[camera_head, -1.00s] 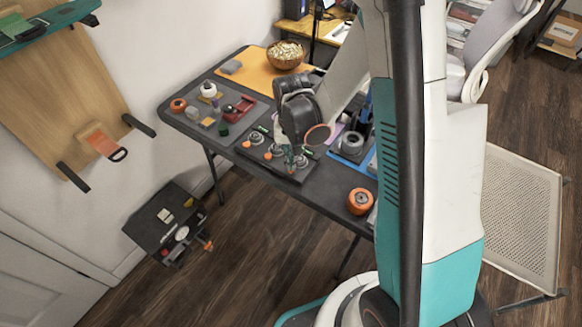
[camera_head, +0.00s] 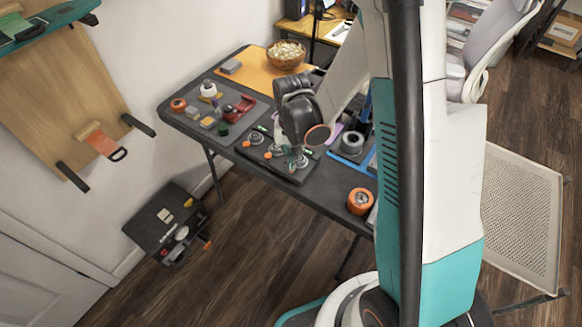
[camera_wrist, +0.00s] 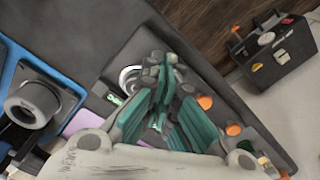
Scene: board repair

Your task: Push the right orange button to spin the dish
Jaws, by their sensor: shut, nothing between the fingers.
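The dark button panel (camera_head: 298,180) lies on the table in the head view, with several small round grey-white dishes on it. One white dish (camera_wrist: 130,78) shows beside my fingers in the wrist view. Two orange buttons show there: a nearer one (camera_wrist: 205,102) and one farther right (camera_wrist: 233,130). In the head view, they appear as small orange spots on the panel's left and middle part. The right button is not visible; my fingers appear to cover that area. My gripper (camera_wrist: 168,65), with teal fingers, is shut and empty, low over the panel's right part. Contact cannot be told.
A grey mat with small parts (camera_head: 190,122) lies left of the panel. A blue tray with a grey roll (camera_head: 351,143) stands to the right. An orange roll (camera_head: 360,201) sits near the table's front edge. A black toolbox (camera_head: 150,220) stands on the floor.

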